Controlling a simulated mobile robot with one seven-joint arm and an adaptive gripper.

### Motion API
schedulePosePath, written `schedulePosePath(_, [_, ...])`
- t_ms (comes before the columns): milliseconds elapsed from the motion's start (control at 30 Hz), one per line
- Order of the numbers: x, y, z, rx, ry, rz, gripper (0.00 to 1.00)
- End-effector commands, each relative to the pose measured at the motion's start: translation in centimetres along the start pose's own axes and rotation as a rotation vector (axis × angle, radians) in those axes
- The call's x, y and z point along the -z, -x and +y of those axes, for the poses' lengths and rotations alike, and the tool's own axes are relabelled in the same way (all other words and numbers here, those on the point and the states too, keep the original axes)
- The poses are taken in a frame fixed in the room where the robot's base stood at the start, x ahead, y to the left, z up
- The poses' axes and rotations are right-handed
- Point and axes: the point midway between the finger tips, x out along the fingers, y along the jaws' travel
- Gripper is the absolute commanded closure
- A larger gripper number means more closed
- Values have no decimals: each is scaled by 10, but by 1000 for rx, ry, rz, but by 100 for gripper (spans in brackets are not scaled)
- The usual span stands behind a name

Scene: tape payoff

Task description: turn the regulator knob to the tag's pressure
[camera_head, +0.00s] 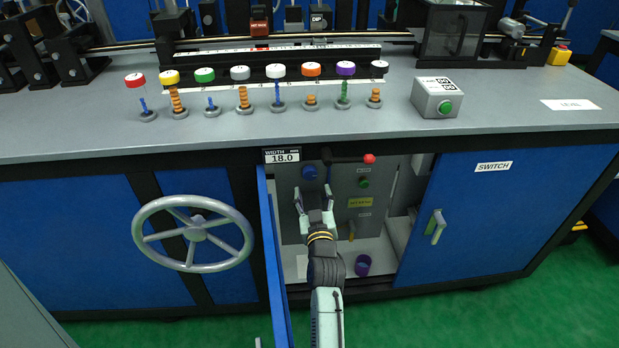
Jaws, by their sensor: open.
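A round blue knob (309,172), which looks like the regulator knob, sits on the grey panel inside the open cabinet, near its top left. My gripper (313,196) is open and empty inside the cabinet. Its fingertips show just below the knob, one to each side; I cannot tell how far in front of it they are. A small yellow tag (360,202) is on the panel to the right of my gripper. Its writing is too small to read. A scale or pointer on the knob cannot be made out.
An open blue door (271,255) stands close left of my arm. A red-tipped lever (368,159) and green button (364,182) are right of the knob. The SWITCH door (465,215) bounds the right, a handwheel (195,234) the left.

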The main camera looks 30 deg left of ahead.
Motion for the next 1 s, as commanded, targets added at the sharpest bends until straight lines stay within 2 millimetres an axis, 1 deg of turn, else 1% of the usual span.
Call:
schedulePosePath(33, [2,-12,0,1,1,2,44])
schedulePosePath(200, [0,-42,0,1,1,1,44])
schedulePosePath(300, [0,-55,-1,1,0,1,44])
schedulePosePath(400, [0,-64,-1,1,0,0,44])
schedulePosePath(533, [-1,-68,0,0,0,-1,44])
schedulePosePath(767, [0,-68,0,0,0,-1,44])
schedulePosePath(1000, [0,-68,0,0,0,-1,60])
